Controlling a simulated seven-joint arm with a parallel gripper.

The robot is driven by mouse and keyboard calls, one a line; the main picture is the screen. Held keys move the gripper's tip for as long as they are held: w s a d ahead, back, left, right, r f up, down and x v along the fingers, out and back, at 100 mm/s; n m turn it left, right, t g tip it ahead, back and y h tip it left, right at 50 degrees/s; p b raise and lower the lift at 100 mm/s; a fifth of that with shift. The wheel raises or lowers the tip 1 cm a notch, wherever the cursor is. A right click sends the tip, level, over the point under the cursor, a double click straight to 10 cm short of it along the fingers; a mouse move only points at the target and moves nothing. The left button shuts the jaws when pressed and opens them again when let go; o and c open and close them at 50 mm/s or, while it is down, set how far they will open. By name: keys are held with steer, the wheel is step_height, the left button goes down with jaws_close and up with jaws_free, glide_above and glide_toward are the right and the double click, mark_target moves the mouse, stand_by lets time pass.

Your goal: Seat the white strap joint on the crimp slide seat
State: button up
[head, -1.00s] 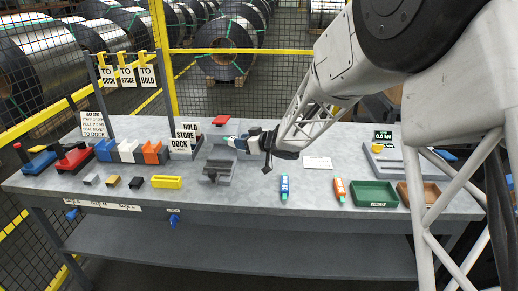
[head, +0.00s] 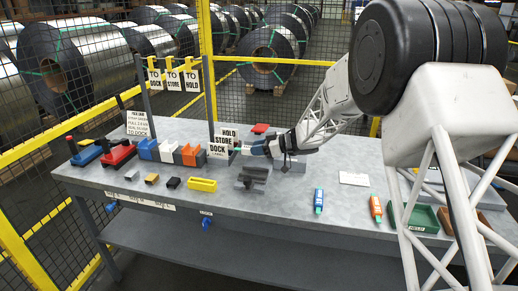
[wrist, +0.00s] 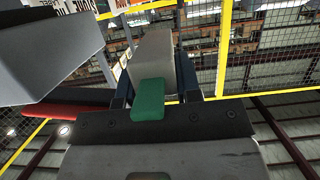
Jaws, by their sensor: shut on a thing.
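My gripper (head: 268,148) is shut on the white strap joint (head: 246,150), above the back middle of the bench. In the wrist view the joint's pale body (wrist: 152,52) lies between the two dark fingers, with a green end piece (wrist: 148,99) towards the camera. The joint's far end points left in the head view, near the small HOLD/STORE/DOCK signs. A grey slotted fixture (head: 252,179), which looks like the crimp slide seat, stands on the bench in front of and below the gripper. The joint is apart from it.
Blue, white and orange holders (head: 168,151) stand in a row left of the signs (head: 222,141). A blue joint (head: 318,201) and an orange one (head: 376,208) lie right. A grey block (wrist: 45,55) looms close in the wrist view.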

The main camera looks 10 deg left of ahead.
steer(key=shift+f, duration=0.1)
glide_above(258, 174)
steer(key=shift+s+f, duration=0.1)
steer(key=shift+f, duration=2.8)
steer(key=shift+f, duration=0.25)
steer(key=shift+f, duration=0.1)
